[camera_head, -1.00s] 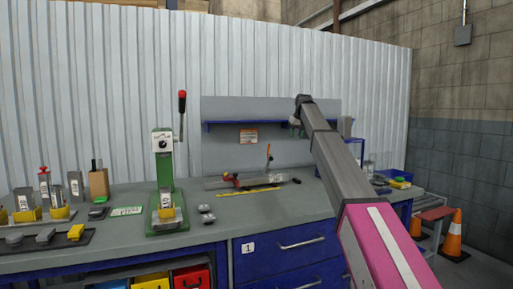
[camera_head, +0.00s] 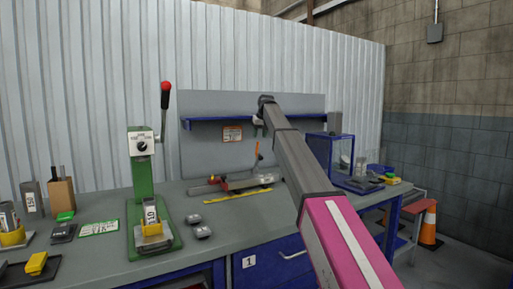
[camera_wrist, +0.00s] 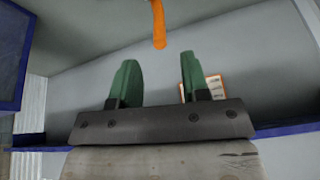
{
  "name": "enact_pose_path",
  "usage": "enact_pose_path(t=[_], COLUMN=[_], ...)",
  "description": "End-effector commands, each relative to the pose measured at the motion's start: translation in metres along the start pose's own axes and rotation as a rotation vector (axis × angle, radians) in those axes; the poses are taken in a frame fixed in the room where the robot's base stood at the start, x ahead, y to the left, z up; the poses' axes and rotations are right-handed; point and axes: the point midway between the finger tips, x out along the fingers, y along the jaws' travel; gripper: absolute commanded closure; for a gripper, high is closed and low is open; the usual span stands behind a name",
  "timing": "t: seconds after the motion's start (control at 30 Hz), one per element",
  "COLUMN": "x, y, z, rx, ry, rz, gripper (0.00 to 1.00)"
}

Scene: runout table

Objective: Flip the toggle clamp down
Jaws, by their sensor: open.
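The toggle clamp's orange handle (camera_head: 257,150) stands upright at the back of the bench, at the right part of a long low fixture (camera_head: 228,185). In the wrist view the orange handle (camera_wrist: 159,22) hangs in from the top edge, ahead of and between my fingertips, apart from both. My gripper (camera_wrist: 158,72) has two green fingers spread wide with nothing between them. In the head view my gripper is mostly hidden behind my arm's end, just above the handle. The clamp's base does not show in the wrist view.
A green lever press (camera_head: 140,190) with a red knob stands left of the fixture. A blue shelf (camera_head: 215,120) runs along the back panel behind the clamp. A blue-framed clear box (camera_head: 330,155) stands to the right. The bench front holds small grey parts (camera_head: 201,232).

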Motion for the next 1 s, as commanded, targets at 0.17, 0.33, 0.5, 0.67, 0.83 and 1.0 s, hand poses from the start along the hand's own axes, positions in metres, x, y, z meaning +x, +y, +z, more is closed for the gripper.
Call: enact_pose_path(t=[0.17,0.33,0.5,0.67,0.83,1.0], x=[0.033,0.061,0.075,0.077,0.077,0.077], y=[0.000,0.000,0.000,0.000,0.000,0.000], z=[0.000,0.000,0.000,0.000,0.000,0.000], rx=[0.000,0.000,0.000,0.000,0.000,0.000], ry=[-0.002,-0.001,0.001,0.001,0.001,0.001], rz=[0.000,0.000,0.000,0.000,0.000,0.000], gripper=[0.58,0.58,0.58,0.58,0.77,1.00])
